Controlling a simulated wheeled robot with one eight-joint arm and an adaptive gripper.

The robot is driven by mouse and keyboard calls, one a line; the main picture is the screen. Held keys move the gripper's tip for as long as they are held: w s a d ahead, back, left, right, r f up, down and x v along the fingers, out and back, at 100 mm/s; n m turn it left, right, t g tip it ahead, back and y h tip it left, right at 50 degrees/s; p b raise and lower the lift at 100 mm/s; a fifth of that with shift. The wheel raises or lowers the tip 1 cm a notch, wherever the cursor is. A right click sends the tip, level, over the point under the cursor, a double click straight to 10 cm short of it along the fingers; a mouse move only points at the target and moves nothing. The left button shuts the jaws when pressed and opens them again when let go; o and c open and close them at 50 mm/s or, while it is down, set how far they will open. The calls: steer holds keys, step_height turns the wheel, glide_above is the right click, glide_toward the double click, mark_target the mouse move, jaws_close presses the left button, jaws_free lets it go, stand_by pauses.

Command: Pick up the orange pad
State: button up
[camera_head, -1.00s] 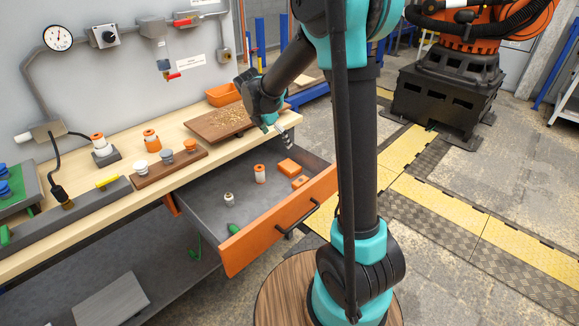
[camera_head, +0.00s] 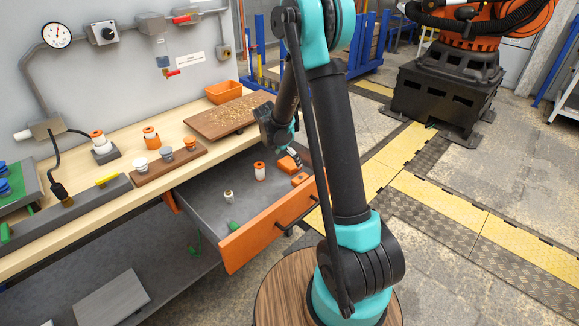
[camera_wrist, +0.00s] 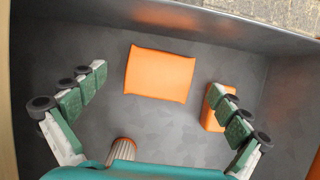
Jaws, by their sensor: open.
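The orange pad (camera_wrist: 160,74) lies flat on the grey drawer floor, upper middle in the wrist view. In the head view, the orange pad (camera_head: 284,164) is partly hidden behind my gripper (camera_head: 294,158). In the wrist view, my gripper (camera_wrist: 158,82) is open and empty, its green-padded fingers spread to either side of the pad. I see no finger touching the pad; the height gap is hard to judge. A smaller orange block (camera_wrist: 217,106) lies to the right of the pad, partly covered by the right finger. It also shows in the head view (camera_head: 299,178).
The open drawer (camera_head: 252,243) has raised walls around the pad. A white and orange cylinder (camera_head: 260,171), a small pale part (camera_head: 228,196) and a green piece (camera_head: 233,226) also lie in it. A brown board (camera_head: 225,114) lies on the bench above.

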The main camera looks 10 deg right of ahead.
mark_target(290, 162)
steer(key=shift+x, duration=1.1)
steer(key=shift+c, duration=0.6)
steer(key=c, duration=1.1)
steer(key=shift+r, duration=0.1)
step_height(290, 162, up, 20)
steer(key=shift+f, duration=0.1)
